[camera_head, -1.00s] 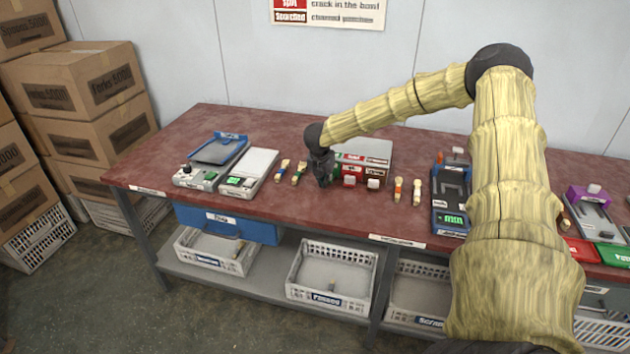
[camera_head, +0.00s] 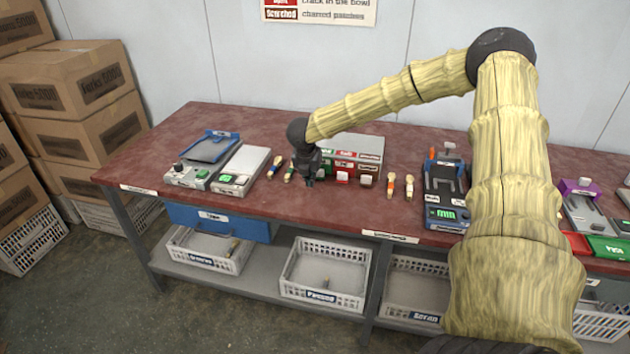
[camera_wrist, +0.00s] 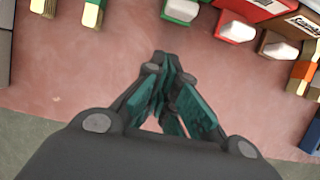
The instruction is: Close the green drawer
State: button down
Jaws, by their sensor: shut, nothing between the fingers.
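The green drawer (camera_head: 327,153) is at the left end of a small grey cabinet (camera_head: 352,142) with coloured drawers. My gripper and wrist hide much of it in the head view. In the wrist view the green drawer (camera_wrist: 181,11) shows at the top edge with its pale handle, roughly in line with its neighbours; most of it is out of frame. My gripper (camera_head: 309,183) is low over the bench, in front and slightly left of the cabinet. In the wrist view my gripper (camera_wrist: 163,62) has its fingertips together and empty, apart from the drawer.
A red drawer (camera_wrist: 236,26) and a brown drawer (camera_wrist: 279,45) sit right of the green one. Spoons (camera_head: 275,168) lie left of my gripper, and more spoons (camera_head: 391,186) lie right of the cabinet. Bare red bench (camera_head: 335,210) lies in front.

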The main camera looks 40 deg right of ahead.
jog(key=b+v, duration=0.1)
jog(key=v, duration=0.5)
jog(key=shift+s+r, duration=0.3)
jog(key=shift+r, duration=0.1)
jog(key=shift+d, duration=0.15)
